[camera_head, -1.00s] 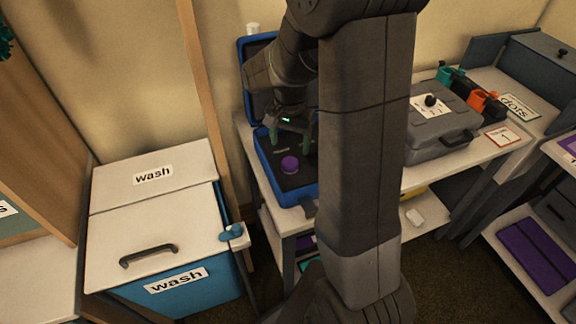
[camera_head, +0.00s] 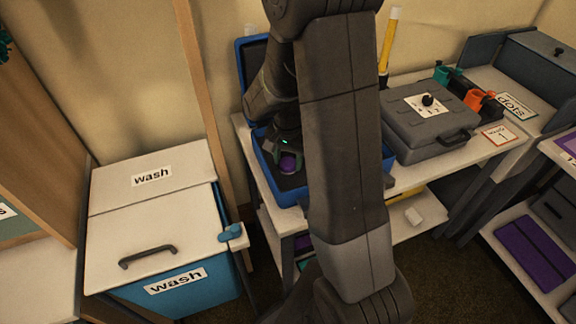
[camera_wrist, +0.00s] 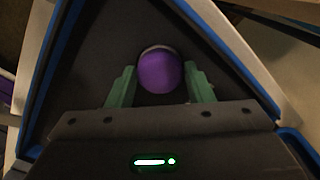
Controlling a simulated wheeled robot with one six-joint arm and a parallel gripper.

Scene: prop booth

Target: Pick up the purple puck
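The purple puck (camera_wrist: 160,73) sits in the dark inside of an open blue case (camera_head: 284,198). In the head view the puck (camera_head: 288,165) shows just below my gripper (camera_head: 287,158). In the wrist view my gripper (camera_wrist: 160,86) has its two green fingers apart, one on each side of the puck. A narrow gap shows between each finger and the puck, so it is not gripped. The case's blue rim also shows in the wrist view (camera_wrist: 52,70). My arm covers part of the case's right side in the head view.
A grey case (camera_head: 432,128) stands on the white table to the right, with a yellow post (camera_head: 389,45) behind it. A wash bin (camera_head: 160,225) with a handled lid stands at the left. The case's raised lid (camera_head: 252,60) is close behind my gripper.

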